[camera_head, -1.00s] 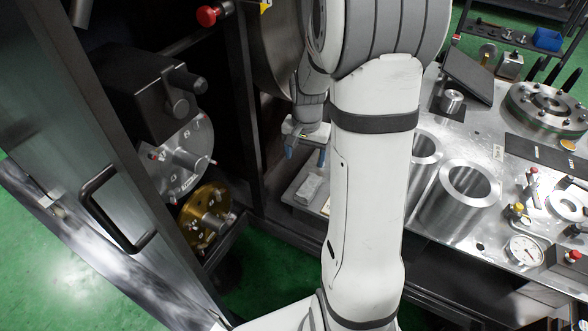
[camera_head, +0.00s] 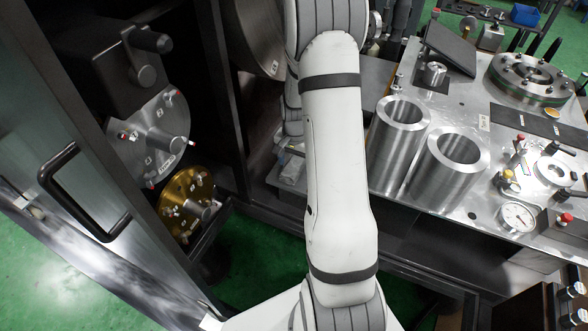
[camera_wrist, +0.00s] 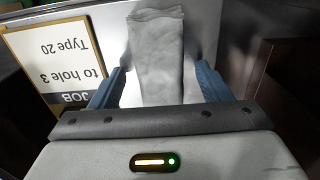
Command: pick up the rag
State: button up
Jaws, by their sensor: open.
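The rag (camera_wrist: 157,55) is a grey folded cloth lying on a pale metal surface in the wrist view, just ahead of and between my fingers. My gripper (camera_wrist: 160,88) is open, with one blue finger on each side of the rag's near part. A gap shows between the rag and the right finger; whether the left finger touches it I cannot tell. In the head view a small part of the rag (camera_head: 291,170) shows on a low shelf, left of my arm. My arm hides most of the gripper there.
A job card (camera_wrist: 55,62) lies left of the rag. A dark block (camera_wrist: 288,80) stands at right. In the head view, two metal cylinders (camera_head: 402,112) and a dial gauge (camera_head: 516,217) stand on the bench, and an open cabinet door (camera_head: 75,200) is at left.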

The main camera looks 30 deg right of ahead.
aim_at(295, 163)
jog(key=shift+c, duration=0.5)
jog(key=c, duration=1)
notch_tip(295, 163, up, 10)
jog(key=shift+r+p, duration=0.1)
jog(key=shift+p, duration=0.85)
